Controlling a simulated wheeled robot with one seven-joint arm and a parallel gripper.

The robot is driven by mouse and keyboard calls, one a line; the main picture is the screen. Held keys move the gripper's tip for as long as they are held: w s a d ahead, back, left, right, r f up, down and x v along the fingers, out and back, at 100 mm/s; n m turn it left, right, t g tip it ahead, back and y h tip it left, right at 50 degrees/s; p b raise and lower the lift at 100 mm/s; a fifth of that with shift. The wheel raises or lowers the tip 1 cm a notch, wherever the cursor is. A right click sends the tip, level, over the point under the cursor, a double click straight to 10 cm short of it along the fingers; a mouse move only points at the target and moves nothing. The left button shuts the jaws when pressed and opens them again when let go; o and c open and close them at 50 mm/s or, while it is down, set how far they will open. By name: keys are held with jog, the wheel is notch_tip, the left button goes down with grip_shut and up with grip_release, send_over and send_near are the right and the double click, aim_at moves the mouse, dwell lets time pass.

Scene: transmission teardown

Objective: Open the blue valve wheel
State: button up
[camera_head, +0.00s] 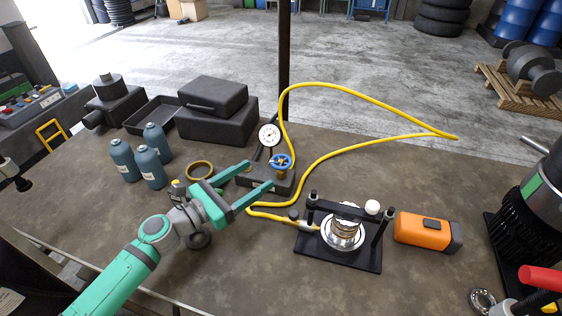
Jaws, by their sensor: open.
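The blue valve wheel (281,162) sits on top of a brass-coloured valve on a dark block (281,184), near the middle of the bench. A pressure gauge (269,135) with a white dial stands just behind and to its left. My gripper (260,176) comes from the lower left with its two green fingers spread open. The fingertips reach toward the valve, one to the left of the wheel and one at its lower left, in front of the block. The gripper appears empty. I cannot tell whether a finger touches the wheel or valve.
A yellow hose (345,150) loops from the valve area across the bench. A black press fixture (340,235) and an orange tool (424,232) stand to the right. Teal bottles (152,170), a brass ring (199,171) and black cases (215,112) lie left and behind. A dark post (284,60) rises behind.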

aim_at(273, 167)
jog(key=shift+f, duration=0.35)
jog(key=shift+w+d, duration=0.25)
jog(key=shift+d, duration=0.05)
jog(key=x, duration=0.9)
jog(key=shift+w+d+f, duration=0.1)
jog(key=shift+w+d, duration=0.1)
jog(key=shift+d, duration=0.1)
jog(key=c, duration=1.1)
